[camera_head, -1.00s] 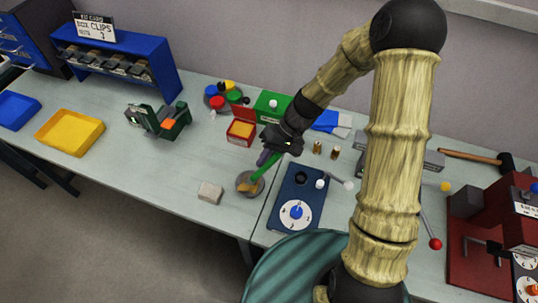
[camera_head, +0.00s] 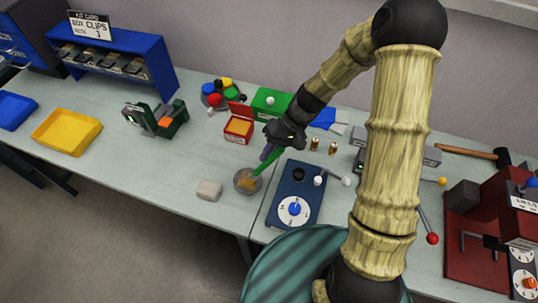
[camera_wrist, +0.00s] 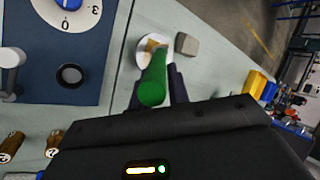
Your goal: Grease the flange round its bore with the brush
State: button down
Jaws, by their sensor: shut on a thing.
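My gripper (camera_head: 266,152) is shut on a brush with a green handle (camera_head: 261,164), tilted down to the left. In the wrist view the green handle (camera_wrist: 153,82) runs between the dark fingers (camera_wrist: 158,84). The brush's tan bristles (camera_wrist: 151,44) lie over a round grey disc, which looks like the flange (camera_head: 238,182). The disc also shows in the wrist view (camera_wrist: 142,57). The brush hides part of its middle, so I cannot make out the bore. I cannot tell whether the bristles touch it.
A grey block (camera_head: 209,190) sits left of the disc. A blue dial panel (camera_head: 279,211) stands close on the right. An open red box (camera_head: 236,137) with orange-yellow contents and a green box (camera_head: 271,101) stand behind. The bench front-left is clear.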

jog(key=shift+w+d, duration=0.2)
jog(key=shift+w, duration=0.35)
jog(key=shift+w+d, duration=0.15)
jog(key=shift+w, duration=0.35)
jog(key=w, duration=0.1)
jog(key=w+d+p, duration=0.1)
jog(key=w, duration=0.1)
jog(key=shift+w+d, duration=0.1)
jog(key=shift+w, duration=0.05)
jog(key=shift+s+d+f, duration=0.1)
jog(key=shift+s+d, duration=0.1)
jog(key=shift+d, duration=0.35)
jog(key=shift+s, duration=0.1)
jog(key=shift+s+a, duration=0.3)
jog(key=shift+s, duration=0.5)
jog(key=shift+s+a, duration=0.3)
jog(key=shift+s, duration=0.45)
